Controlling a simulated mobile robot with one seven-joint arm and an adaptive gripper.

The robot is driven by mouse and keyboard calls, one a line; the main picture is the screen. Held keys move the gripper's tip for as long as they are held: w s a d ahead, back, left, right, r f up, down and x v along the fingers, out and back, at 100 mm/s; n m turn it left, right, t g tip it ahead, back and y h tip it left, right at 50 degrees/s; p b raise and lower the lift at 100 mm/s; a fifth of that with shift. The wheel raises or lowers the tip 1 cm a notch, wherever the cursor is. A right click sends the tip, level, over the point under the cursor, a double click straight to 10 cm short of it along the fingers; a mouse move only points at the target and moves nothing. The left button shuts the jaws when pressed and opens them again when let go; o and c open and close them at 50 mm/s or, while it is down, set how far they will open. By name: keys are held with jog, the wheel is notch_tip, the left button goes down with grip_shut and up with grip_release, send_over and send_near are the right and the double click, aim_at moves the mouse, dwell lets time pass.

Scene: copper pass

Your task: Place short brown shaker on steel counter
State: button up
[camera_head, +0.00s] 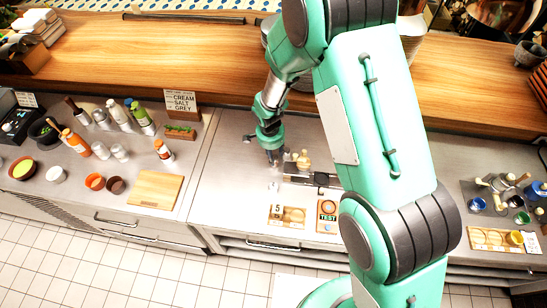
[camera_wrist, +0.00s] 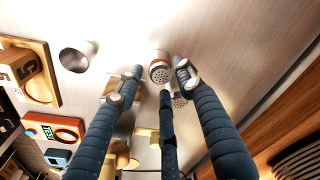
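A small shaker (camera_wrist: 159,70) with a perforated metal top and a brownish body shows just beyond my fingertips in the wrist view. A second perforated top (camera_wrist: 179,100) shows partly behind my middle finger. My gripper (camera_wrist: 160,78) has three dark fingers spread apart, with the first shaker between the outer tips; a gap shows at the left finger. I cannot tell whether the right finger touches it. In the head view my gripper (camera_head: 273,158) points down over the steel counter (camera_head: 225,190). The shakers are too small to make out there.
A pale metal cup (camera_wrist: 76,58) stands apart to the left in the wrist view. Wooden-topped items (camera_head: 303,159), a numbered wooden tray (camera_head: 287,216) and a TEST block (camera_head: 327,214) are near my gripper. A cutting board (camera_head: 155,189), bottles and bowls fill the left counter.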

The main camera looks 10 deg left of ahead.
notch_tip(320, 180, up, 9)
jog(key=shift+s+a+b, duration=0.2)
jog(key=shift+s+b, duration=0.15)
jog(key=shift+s, duration=0.1)
jog(key=shift+f, duration=0.1)
dwell(0.8)
jog(key=s+d+r+n+t, duration=0.1)
jog(key=s+d+r, duration=0.2)
jog(key=d+r, duration=0.7)
jog(key=s+d+r+n+t, duration=0.15)
jog(key=d+r, duration=0.45)
jog(key=r, duration=0.8)
jog(key=s+d+r+n, duration=0.1)
jog(key=s+d+r, duration=0.3)
jog(key=s, duration=0.3)
jog(key=s+d+r+n+t, duration=0.1)
jog(key=s+d+r, duration=0.4)
jog(key=s, duration=0.3)
jog(key=s+d+r+n+t, duration=0.1)
jog(key=s+d+r, duration=0.3)
jog(key=s, duration=0.4)
jog(key=shift+d+r+n+y, duration=0.15)
jog(key=shift+d+n+y, duration=0.25)
jog(key=shift+d, duration=0.4)
